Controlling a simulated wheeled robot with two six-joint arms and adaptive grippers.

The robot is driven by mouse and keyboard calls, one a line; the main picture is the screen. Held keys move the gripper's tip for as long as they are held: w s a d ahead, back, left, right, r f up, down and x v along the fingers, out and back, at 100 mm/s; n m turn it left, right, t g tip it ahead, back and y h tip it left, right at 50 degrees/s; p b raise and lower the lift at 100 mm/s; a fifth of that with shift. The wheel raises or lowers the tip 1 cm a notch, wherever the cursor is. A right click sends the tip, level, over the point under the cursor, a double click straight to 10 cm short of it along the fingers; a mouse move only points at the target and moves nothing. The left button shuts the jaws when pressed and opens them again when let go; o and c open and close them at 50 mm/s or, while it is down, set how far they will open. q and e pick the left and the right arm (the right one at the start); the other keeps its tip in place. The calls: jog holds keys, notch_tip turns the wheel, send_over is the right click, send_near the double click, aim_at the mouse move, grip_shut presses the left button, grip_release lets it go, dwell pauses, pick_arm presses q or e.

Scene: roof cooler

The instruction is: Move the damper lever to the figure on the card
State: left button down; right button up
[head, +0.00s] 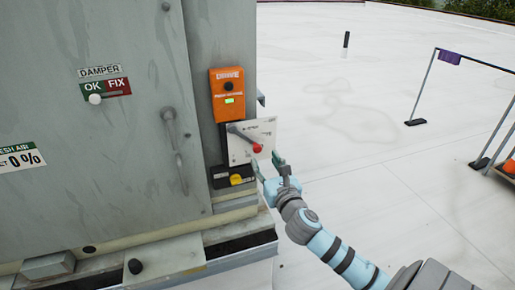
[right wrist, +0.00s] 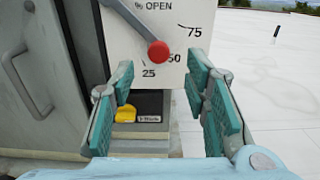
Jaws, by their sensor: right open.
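The damper lever is a grey arm (head: 241,134) with a red knob (head: 257,148) on a white scale plate (head: 264,131). In the right wrist view the knob (right wrist: 158,52) lies between the 25 and 50 marks of the "% OPEN" scale (right wrist: 150,20). My right gripper (head: 266,165) is open and empty, just below the knob. In the right wrist view its fingers (right wrist: 160,98) stand apart, with the knob ahead between them. My left gripper is not in view.
A dark box with a yellow knob (head: 236,179) is below. A DAMPER "OK FIX" sign (head: 110,87) with a white slider at OK and a door handle (head: 174,150) are on the left. White roof right is mostly clear.

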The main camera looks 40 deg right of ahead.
aim_at(258, 150)
jog(key=x, duration=0.7)
jog(key=shift+w, duration=0.3)
jog(key=shift+c, duration=0.3)
jog(key=shift+s, duration=0.1)
grip_shut()
